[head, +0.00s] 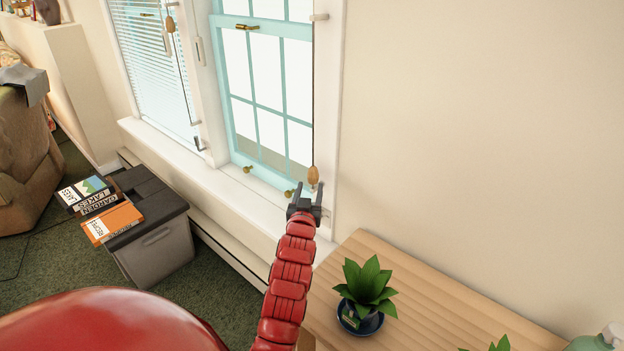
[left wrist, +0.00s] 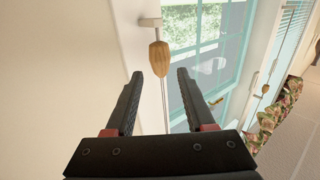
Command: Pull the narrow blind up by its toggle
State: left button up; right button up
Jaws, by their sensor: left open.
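The wooden toggle (head: 313,176) hangs on a thin cord at the right side of the teal window, just above my left gripper (head: 305,192) in the head view. In the left wrist view the toggle (left wrist: 159,56) shows beyond the fingertips, in line with the gap of my left gripper (left wrist: 158,75). The fingers are open, nothing is between their tips, and they look apart from the toggle. The narrow blind itself cannot be made out for sure at this window. My right gripper is not in view.
A second toggle (head: 170,24) hangs by the slatted blind (head: 150,70) at the left window. A wooden table (head: 420,300) with a potted plant (head: 367,285) stands at the lower right. A grey bin (head: 160,250) with books on its lid stands at the left.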

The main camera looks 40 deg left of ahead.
pick_arm(q)
jog(key=v, duration=0.9)
jog(key=shift+s+d, duration=0.2)
jog(key=shift+s, duration=0.15)
